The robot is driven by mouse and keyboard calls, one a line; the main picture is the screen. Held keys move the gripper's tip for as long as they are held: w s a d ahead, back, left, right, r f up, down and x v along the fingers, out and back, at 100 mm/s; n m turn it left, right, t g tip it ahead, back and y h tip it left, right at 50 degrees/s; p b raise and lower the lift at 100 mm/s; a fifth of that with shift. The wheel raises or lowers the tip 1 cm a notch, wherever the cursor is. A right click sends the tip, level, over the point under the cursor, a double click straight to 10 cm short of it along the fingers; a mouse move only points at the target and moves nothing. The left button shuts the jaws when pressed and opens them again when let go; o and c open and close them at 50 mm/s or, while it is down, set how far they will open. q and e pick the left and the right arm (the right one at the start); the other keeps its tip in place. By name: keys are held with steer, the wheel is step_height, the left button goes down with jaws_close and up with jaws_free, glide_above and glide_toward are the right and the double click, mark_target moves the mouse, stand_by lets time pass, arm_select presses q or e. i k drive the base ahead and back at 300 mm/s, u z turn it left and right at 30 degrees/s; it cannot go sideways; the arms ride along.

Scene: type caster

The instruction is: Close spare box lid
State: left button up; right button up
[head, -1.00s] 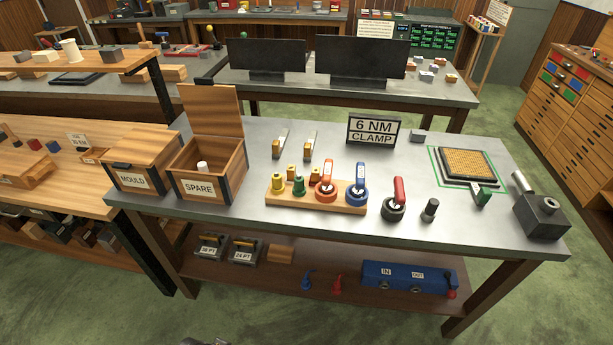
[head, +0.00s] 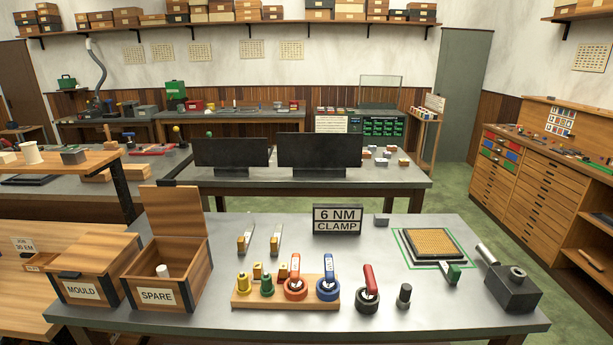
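The spare box (head: 157,296) is a wooden box with dark metal corners and a white SPARE label, at the left part of the grey bench. Its lid (head: 173,210) stands open, upright at the back of the box. A white cylinder (head: 162,271) is visible inside. Neither of my grippers is in the head view.
The closed MOULD box (head: 88,275) stands just left of the spare box. A wooden holder (head: 270,298) with coloured pieces stands to its right. Wood-and-metal pieces (head: 245,240) and the 6 NM CLAMP sign (head: 338,219) are farther back. Bare bench (head: 220,322) lies in front.

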mark_target(171, 209)
steer(key=u, duration=0.8)
